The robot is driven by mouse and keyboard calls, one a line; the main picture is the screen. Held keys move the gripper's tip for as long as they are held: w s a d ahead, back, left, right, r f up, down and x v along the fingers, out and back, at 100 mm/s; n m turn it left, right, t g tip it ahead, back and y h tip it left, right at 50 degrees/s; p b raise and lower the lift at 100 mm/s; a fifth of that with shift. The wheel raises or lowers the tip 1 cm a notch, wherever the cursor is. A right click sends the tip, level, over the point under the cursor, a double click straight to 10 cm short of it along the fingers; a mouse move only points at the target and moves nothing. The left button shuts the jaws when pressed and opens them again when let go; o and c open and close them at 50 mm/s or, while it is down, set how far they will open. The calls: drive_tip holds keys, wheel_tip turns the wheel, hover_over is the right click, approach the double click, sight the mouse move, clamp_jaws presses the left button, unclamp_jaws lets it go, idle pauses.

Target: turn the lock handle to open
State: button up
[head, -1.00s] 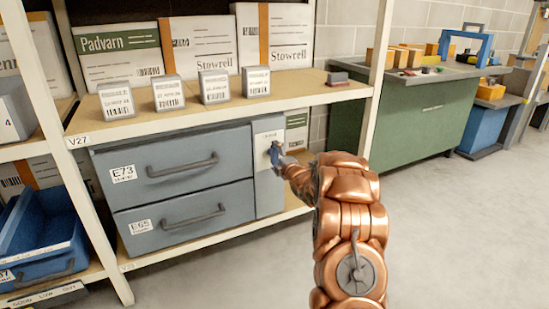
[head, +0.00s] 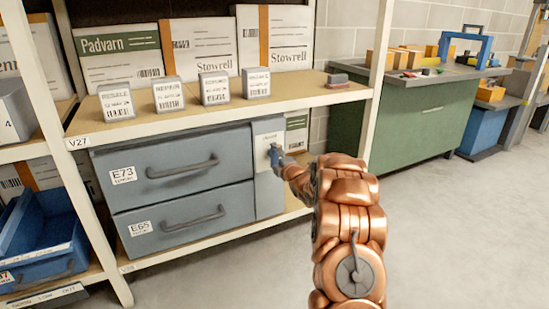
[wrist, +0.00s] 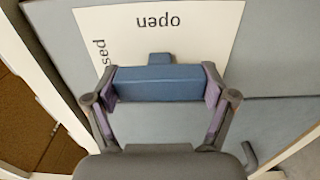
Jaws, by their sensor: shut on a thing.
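The lock handle is a blue bar (wrist: 160,82) on a pale label plate (wrist: 205,35) in the wrist view. The plate reads "open", upside down at the top; letters ending in "sed" show sideways at the left. A small blue tab on the bar faces the "open" word. My gripper (wrist: 160,90) has a finger at each end of the bar and is shut on it. In the head view my gripper (head: 277,158) is at the plate (head: 268,139) on the narrow panel right of the drawers and hides most of the handle.
Two grey drawers, E73 (head: 185,168) and E65 (head: 192,218), sit shut left of the panel. A rack post (head: 376,75) stands close to the right of my arm. Small boxes (head: 168,96) line the shelf above. Open floor (head: 450,230) lies right.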

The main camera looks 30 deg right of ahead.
drive_tip(key=shift+m+p, duration=0.3)
drive_tip(key=shift+p, duration=0.25)
drive_tip(key=m+p, duration=0.1)
drive_tip(key=p, duration=0.1)
drive_tip(key=m+p, duration=0.1)
drive_tip(key=shift+r+m+p, duration=0.25)
drive_tip(key=shift+m+p, duration=0.05)
drive_tip(key=shift+p, duration=0.1)
drive_tip(key=m+p, duration=0.4)
drive_tip(key=p, duration=0.1)
drive_tip(key=shift+m, duration=0.3)
drive_tip(key=m+p, duration=0.4)
drive_tip(key=shift+m, duration=0.3)
drive_tip(key=m+p, duration=0.2)
drive_tip(key=m, duration=0.1)
drive_tip(key=m+p, duration=0.2)
drive_tip(key=shift+f, duration=0.25)
drive_tip(key=shift+m, duration=0.4)
drive_tip(key=o, duration=1)
